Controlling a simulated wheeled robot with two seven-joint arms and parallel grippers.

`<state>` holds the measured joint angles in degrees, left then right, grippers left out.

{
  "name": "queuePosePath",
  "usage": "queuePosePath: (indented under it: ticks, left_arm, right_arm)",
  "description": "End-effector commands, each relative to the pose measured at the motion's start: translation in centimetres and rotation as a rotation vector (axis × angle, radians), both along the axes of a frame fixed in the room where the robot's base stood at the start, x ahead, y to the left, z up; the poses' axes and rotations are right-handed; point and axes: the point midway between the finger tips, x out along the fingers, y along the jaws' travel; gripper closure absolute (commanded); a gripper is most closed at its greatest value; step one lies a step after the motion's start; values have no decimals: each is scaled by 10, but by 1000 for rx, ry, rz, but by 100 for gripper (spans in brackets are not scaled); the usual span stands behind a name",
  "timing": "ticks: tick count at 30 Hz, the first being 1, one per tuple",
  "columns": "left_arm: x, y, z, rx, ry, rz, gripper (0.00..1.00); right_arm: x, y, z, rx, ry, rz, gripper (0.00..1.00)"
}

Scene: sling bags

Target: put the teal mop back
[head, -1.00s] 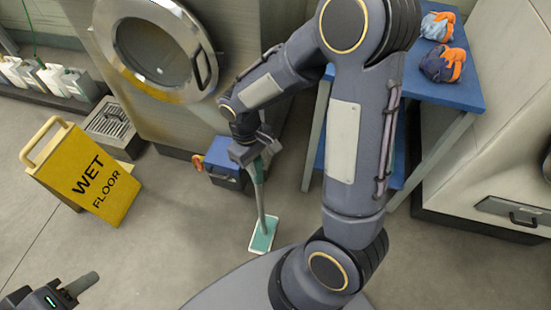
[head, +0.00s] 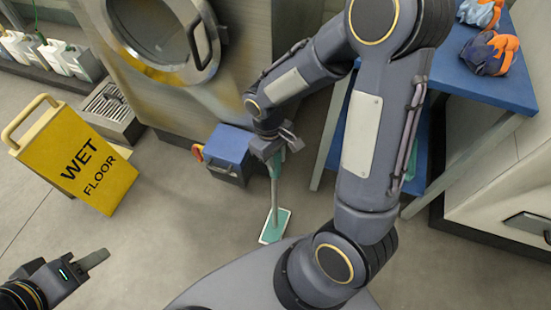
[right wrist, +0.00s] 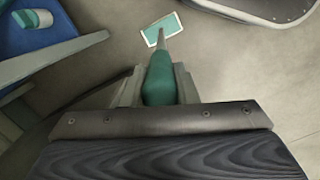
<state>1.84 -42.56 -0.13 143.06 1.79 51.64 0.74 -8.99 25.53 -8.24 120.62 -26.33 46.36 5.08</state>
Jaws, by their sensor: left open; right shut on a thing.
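The teal mop has a flat teal head with a pale rim (head: 275,226) resting on or just above the floor; I cannot tell which. Its grey pole rises to a teal grip (right wrist: 160,80), seen close in the right wrist view. My right gripper (head: 275,147) is shut on that grip, and the mop stands nearly upright, slightly tilted. In the right wrist view the fingers (right wrist: 158,88) flank the grip and the head (right wrist: 161,29) shows beyond. My left gripper (head: 92,262) is open and empty at the lower left, above the floor.
A yellow wet floor sign (head: 75,155) stands at left. A blue-lidded box (head: 230,150) sits by the steel washer (head: 240,65). A blue table (head: 480,80) with sling bags (head: 488,55) stands right.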

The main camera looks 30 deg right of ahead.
Motion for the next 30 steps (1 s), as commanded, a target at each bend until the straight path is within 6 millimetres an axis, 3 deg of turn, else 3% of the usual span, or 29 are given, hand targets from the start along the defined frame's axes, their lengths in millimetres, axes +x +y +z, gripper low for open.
queuePosePath:
  ticks: [8,9,14,23,26,30]
  left_arm:
    - [0,0,-1,0,-1,0,57]
    - [0,0,-1,0,-1,0,57]
    - [0,0,-1,0,-1,0,57]
    - [0,0,2,0,0,0,57]
    - [0,0,6,0,0,0,57]
    - [0,0,17,0,0,0,57]
  right_arm:
    - [0,0,-2,0,0,0,100]
    - [0,0,-2,0,1,0,71]
    - [0,0,-1,0,1,0,52]
    - [0,0,2,0,1,0,52]
    - [1,0,11,-1,-1,0,52]
    - [6,2,38,1,-5,1,52]
